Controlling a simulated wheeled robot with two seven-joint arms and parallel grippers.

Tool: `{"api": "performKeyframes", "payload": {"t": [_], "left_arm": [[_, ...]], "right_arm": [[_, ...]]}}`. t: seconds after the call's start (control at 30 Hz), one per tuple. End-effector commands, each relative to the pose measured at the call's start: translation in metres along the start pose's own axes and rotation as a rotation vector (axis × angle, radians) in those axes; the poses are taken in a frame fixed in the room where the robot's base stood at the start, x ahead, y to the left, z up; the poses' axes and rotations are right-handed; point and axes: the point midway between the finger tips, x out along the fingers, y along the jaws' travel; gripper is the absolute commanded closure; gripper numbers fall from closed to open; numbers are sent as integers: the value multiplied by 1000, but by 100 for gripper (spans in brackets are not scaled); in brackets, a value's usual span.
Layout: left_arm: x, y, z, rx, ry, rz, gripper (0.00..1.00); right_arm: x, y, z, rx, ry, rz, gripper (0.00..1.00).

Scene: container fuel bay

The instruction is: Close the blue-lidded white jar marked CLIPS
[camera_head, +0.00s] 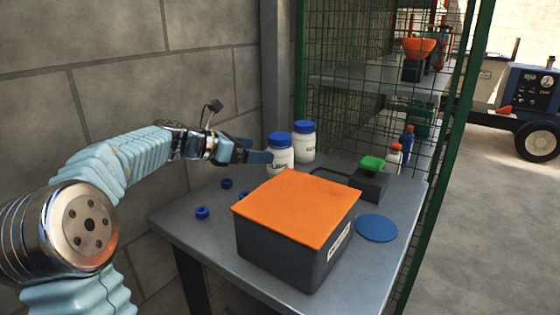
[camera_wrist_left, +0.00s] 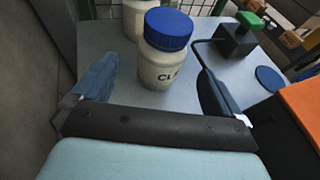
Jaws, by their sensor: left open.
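The white jar (camera_head: 281,160) with a blue lid (camera_head: 279,139) stands upright near the back of the grey table. In the left wrist view the same jar (camera_wrist_left: 160,68) shows the letters "CL", the rest of its label being cut off from sight. Its blue lid (camera_wrist_left: 168,29) sits on top; I cannot tell whether it is fully seated. My left gripper (camera_head: 257,155) is open beside the jar, at its left. In the left wrist view its two fingers (camera_wrist_left: 157,88) are spread wide, with the jar between and slightly ahead of them. My right gripper is not in view.
A second blue-lidded white jar (camera_head: 305,147) stands just behind. A grey box with an orange top (camera_head: 298,208) fills the table's front middle. Small blue caps (camera_head: 202,212) lie at left. A blue disc (camera_head: 377,228) and a dark block with green top (camera_head: 371,180) are at right.

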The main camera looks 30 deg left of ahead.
Motion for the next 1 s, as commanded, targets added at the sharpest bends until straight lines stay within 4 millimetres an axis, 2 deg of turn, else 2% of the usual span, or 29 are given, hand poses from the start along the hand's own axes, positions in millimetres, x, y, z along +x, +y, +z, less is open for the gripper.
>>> {"api": "performKeyframes", "payload": {"t": [0.1,0.2,0.63,0.9,1.0], "left_arm": [[20,0,0,-1,1,-2,0],[30,0,0,0,1,-2,0],[37,0,0,0,0,0,0],[75,-4,1,-1,1,-2,0],[84,-4,1,-1,0,-1,0]], "right_arm": [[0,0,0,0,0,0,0],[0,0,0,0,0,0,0],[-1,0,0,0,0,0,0],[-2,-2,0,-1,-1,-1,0],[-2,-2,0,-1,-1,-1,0]]}}
